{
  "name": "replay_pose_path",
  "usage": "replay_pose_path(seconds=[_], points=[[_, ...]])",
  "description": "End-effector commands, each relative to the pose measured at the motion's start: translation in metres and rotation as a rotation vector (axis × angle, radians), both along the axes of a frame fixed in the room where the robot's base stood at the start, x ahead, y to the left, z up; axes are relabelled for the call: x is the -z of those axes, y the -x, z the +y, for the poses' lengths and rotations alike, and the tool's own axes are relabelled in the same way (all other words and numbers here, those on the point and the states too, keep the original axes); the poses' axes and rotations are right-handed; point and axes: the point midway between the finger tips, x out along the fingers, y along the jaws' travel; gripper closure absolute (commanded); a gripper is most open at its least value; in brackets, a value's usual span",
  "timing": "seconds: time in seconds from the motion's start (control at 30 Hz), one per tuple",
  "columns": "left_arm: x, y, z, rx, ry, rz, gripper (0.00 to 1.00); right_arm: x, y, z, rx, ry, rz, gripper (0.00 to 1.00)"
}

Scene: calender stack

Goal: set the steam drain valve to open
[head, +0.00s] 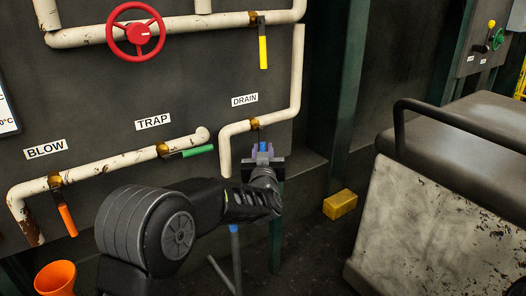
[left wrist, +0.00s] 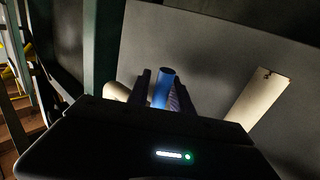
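The drain valve (head: 255,124) is a brass body on the cream pipe under the DRAIN label (head: 244,99). Its blue handle (head: 263,147) hangs down, across the short level run of pipe. My left gripper (head: 263,158) is at this handle, with one finger on each side. In the left wrist view the blue handle (left wrist: 163,88) stands between the two fingers (left wrist: 161,92), which look closed against it. The lower part of the handle is hidden by the gripper. My right gripper is not in view.
Left of the drain are the TRAP valve with green handle (head: 198,150) and the BLOW valve with orange handle (head: 67,220). A red handwheel (head: 136,33) and yellow handle (head: 263,52) are above. A yellow block (head: 340,204) and a bulky worn unit (head: 430,225) are right.

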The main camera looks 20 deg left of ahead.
Motion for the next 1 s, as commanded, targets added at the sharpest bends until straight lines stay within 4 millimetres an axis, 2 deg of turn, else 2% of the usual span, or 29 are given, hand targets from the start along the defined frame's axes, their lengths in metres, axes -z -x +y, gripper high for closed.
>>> replay_pose_path(seconds=[0.03,0.3,1.0], points=[[-0.0001,0.0001,0.0,0.0,0.0,0.0,0.79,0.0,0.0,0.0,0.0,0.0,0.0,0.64],[0.0,0.0002,-0.0002,0.0,0.0,0.0,1.0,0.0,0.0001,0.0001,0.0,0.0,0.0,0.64],[0.0001,0.0003,-0.0002,0.0,0.0,0.0,1.0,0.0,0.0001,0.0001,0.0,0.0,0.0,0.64]])
